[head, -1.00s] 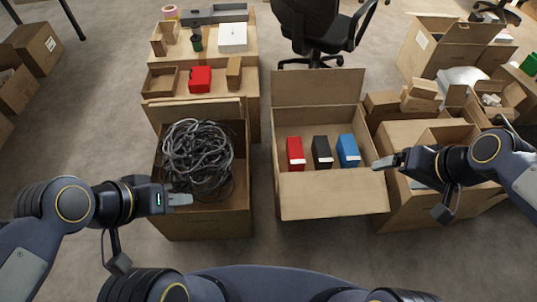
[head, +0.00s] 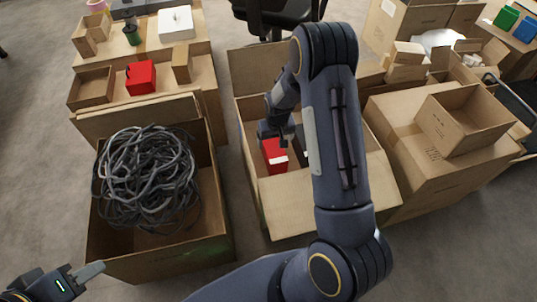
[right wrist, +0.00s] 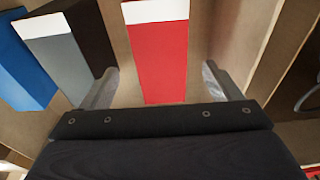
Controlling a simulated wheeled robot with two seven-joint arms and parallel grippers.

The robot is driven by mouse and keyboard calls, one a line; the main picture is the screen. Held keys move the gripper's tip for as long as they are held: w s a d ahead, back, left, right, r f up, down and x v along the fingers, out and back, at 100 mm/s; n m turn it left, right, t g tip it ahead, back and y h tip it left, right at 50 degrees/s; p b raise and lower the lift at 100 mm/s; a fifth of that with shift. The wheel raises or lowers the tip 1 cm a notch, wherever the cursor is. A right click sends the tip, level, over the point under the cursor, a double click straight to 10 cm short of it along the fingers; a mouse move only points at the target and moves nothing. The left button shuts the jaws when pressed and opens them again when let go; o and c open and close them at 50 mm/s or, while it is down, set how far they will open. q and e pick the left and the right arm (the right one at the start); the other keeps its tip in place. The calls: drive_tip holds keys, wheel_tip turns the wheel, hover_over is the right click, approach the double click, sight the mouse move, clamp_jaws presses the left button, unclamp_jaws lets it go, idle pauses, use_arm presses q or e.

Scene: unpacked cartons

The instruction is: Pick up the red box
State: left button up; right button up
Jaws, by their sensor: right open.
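The red box (head: 274,156) with a white label stands in the open carton (head: 290,219). It also shows in the right wrist view (right wrist: 158,60), between the two spread fingers. My right gripper (right wrist: 160,75) is open above the red box, one finger on each side; I cannot tell whether they touch it.
A grey box (right wrist: 68,65) and a blue box (right wrist: 22,65) stand beside the red one. A carton of grey cables (head: 150,180) stands to the left. Closed and open cartons crowd the right.

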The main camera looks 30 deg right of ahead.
sight(274, 146)
drive_tip(key=f+b, duration=0.1)
drive_tip(key=f, duration=0.1)
drive_tip(key=w+f+b, duration=0.1)
drive_tip(key=f, duration=0.2)
drive_tip(key=shift+w+d+f, duration=0.1)
drive_tip(key=shift+c, duration=0.4)
drive_tip(key=c, duration=1.3)
